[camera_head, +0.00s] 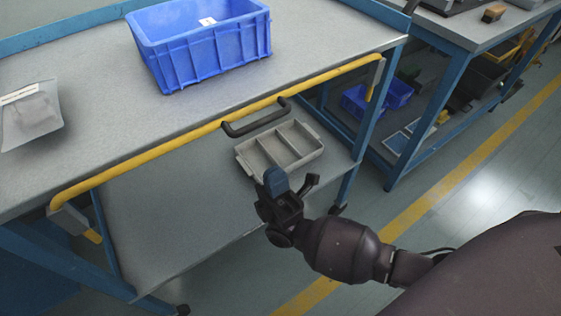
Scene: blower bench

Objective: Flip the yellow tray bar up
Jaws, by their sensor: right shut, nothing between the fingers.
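The yellow tray bar (190,135) runs along the front edge of the grey bench (85,95), from a bracket at the lower left to one at the upper right. A black handle (257,118) sits at the bar, right of its middle. My right gripper (276,182) is shut and empty, with a blue fingertip showing. In the picture it is below the black handle and apart from the bar, in front of the lower shelf. My left gripper is not in view.
A blue crate (200,55) stands on the bench top, and a grey packet (28,115) lies at its left. A grey divided tray (280,150) rests on the lower shelf (165,215). Another bench (460,28) with loaded shelves stands at the right. Floor lies open between.

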